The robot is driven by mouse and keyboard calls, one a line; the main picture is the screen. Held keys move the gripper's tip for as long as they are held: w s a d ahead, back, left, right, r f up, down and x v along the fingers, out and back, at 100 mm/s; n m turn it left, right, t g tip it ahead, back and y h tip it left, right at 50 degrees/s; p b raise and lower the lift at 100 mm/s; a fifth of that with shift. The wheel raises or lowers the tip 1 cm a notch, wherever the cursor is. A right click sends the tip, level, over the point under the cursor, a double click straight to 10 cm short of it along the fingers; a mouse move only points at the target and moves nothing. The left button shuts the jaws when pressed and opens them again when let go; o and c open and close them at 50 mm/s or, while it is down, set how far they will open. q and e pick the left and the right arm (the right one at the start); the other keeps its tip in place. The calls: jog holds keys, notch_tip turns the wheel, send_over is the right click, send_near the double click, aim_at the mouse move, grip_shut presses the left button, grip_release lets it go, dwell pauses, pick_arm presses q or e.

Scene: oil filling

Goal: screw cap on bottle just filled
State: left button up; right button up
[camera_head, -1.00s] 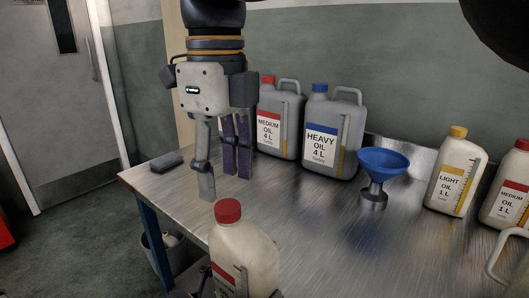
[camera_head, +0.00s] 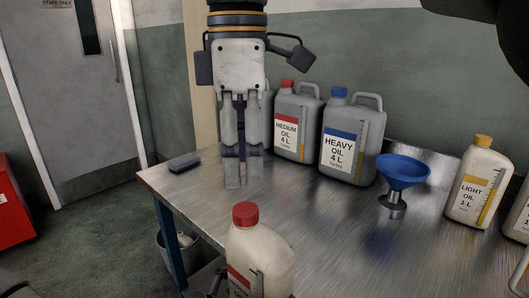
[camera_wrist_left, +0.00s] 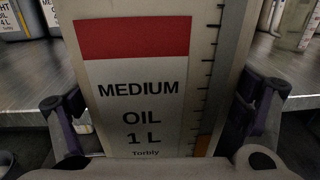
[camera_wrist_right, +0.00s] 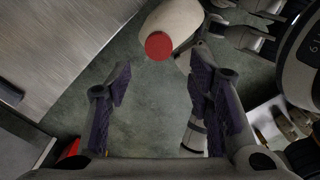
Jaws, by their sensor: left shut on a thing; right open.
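A white 1 L medium oil bottle (camera_head: 262,258) stands upright at the table's front edge, with a red cap (camera_head: 245,215) on its top. How tightly the cap sits cannot be told. My left gripper (camera_wrist_left: 160,115) is shut around the bottle's body; its label (camera_wrist_left: 140,90) fills the left wrist view. My right gripper (camera_head: 238,183) points down, open and empty, behind the bottle in the head view. In the right wrist view, the red cap (camera_wrist_right: 159,46) lies beyond the open fingertips (camera_wrist_right: 158,85), apart from them.
Medium oil (camera_head: 297,128) and heavy oil (camera_head: 350,143) 4 L jugs stand at the back. A blue funnel (camera_head: 403,172) and a light oil bottle (camera_head: 477,185) are to the right. A dark block (camera_head: 184,163) lies at the left table corner; a bucket (camera_head: 173,252) is below.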

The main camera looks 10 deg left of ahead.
aim_at(246, 209)
jog(key=n, duration=0.3)
jog(key=shift+r+n, duration=0.2)
jog(key=shift+n, duration=0.2)
notch_tip(246, 209, down, 8)
jog(key=shift+f, duration=0.1)
